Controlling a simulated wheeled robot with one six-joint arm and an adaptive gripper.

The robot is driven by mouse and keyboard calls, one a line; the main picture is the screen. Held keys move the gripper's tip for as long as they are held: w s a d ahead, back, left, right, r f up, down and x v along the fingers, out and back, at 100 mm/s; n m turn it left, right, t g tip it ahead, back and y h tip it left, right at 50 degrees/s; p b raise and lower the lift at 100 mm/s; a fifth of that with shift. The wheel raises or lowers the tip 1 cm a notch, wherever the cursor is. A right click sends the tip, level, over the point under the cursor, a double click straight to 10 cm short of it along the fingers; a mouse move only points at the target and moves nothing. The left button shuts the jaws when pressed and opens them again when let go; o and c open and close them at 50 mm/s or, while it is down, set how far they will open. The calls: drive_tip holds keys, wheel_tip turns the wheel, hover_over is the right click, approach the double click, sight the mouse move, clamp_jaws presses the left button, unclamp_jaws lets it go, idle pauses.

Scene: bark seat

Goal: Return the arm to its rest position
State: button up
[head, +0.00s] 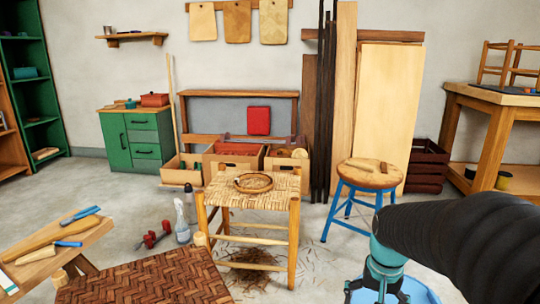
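My arm, in a black sleeve, reaches in from the right edge of the head view at the lower right. It ends in a teal wrist, with my gripper (382,287) pointing down at the bottom of the picture. The fingertips are cut off or too unclear to read, so I cannot tell whether it is open or holds anything. A light blue tub (421,293) shows behind and around the gripper, partly cut off by the bottom edge.
A blue-legged stool (362,173) stands just behind my wrist. A woven-seat stool (232,190) with a round ring (254,182) on it stands mid-floor. A dark woven seat (150,282) and a tool bench (45,240) fill the lower left. A wooden workbench (497,96) stands right.

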drive_tip(key=s+a+r+n+t+p, duration=0.2)
drive_tip(key=s+a+r+p, duration=0.1)
drive_tip(key=s+r, duration=0.3)
drive_tip(key=s+a+r+n+t+p, duration=0.2)
drive_tip(key=s+a+r+p, duration=0.1)
drive_tip(key=s+r, duration=0.4)
wheel_tip(320, 180, up, 3)
drive_tip(key=shift+a+f+t+p, duration=0.2)
drive_tip(key=shift+a+t+p, duration=0.15)
drive_tip(key=shift+p, duration=0.1)
drive_tip(key=shift+s, duration=0.1)
